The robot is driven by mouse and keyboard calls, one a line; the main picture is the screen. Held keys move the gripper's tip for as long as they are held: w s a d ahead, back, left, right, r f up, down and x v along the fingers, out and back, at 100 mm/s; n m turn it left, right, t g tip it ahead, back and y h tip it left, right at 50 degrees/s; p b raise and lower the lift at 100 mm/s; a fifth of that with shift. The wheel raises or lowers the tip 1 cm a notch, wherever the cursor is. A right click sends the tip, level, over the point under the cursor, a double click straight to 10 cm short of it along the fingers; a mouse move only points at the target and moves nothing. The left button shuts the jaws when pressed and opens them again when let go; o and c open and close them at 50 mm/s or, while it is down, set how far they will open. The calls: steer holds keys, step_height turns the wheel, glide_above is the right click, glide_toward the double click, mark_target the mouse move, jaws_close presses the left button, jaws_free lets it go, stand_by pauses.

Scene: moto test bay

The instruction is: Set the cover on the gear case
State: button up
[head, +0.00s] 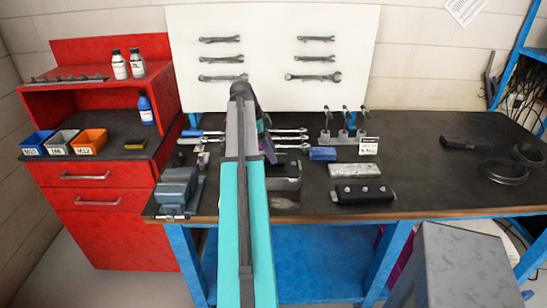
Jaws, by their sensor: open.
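My arm reaches from the bottom centre over the bench. My gripper (271,157) is mostly hidden behind the arm, over the bench near a dark, open-looking housing (287,186). This housing may be the gear case; the arm hides its left part. To its right lies a flat, mottled silver-grey block (356,170), which may be the cover. In front of that block is a dark block with bright round spots (363,191). I cannot tell for sure which piece is the cover. The silver-grey block and the dark spotted block stand apart from the gripper.
A grey vise (179,188) is at the bench's left front. Black rings (498,173) lie far right. A red cabinet (97,205) stands left, a grey stool (465,265) front right.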

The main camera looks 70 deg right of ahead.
steer(key=b+v, duration=0.2)
steer(key=v, duration=0.9)
stand_by(0.7)
